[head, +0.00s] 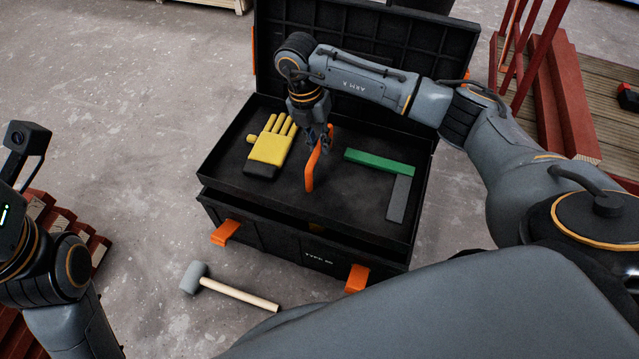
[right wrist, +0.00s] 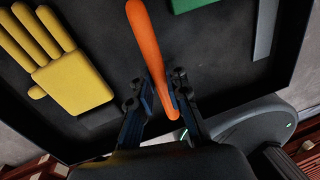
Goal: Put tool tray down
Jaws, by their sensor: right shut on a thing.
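The tool tray (head: 345,215) is black and shallow, with an orange handle (head: 310,172) across its middle. It is over the black toolbox (head: 290,243), with a dark gap under its front edge; I cannot tell whether it touches the box. A yellow work glove (head: 271,143) with a black cuff and a green and grey try square (head: 380,163) lie in the tray. My right gripper (head: 328,148) is shut on the handle, which also shows between its fingers in the right wrist view (right wrist: 147,40). My left arm shows at the left, its fingers out of frame.
The toolbox lid (head: 365,50) stands open behind the tray. Orange latches (head: 227,232) stick out at the box's front. A mallet (head: 235,290) lies on the concrete floor in front. Red battens (head: 555,100) are at the right and far left. Floor left of the box is clear.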

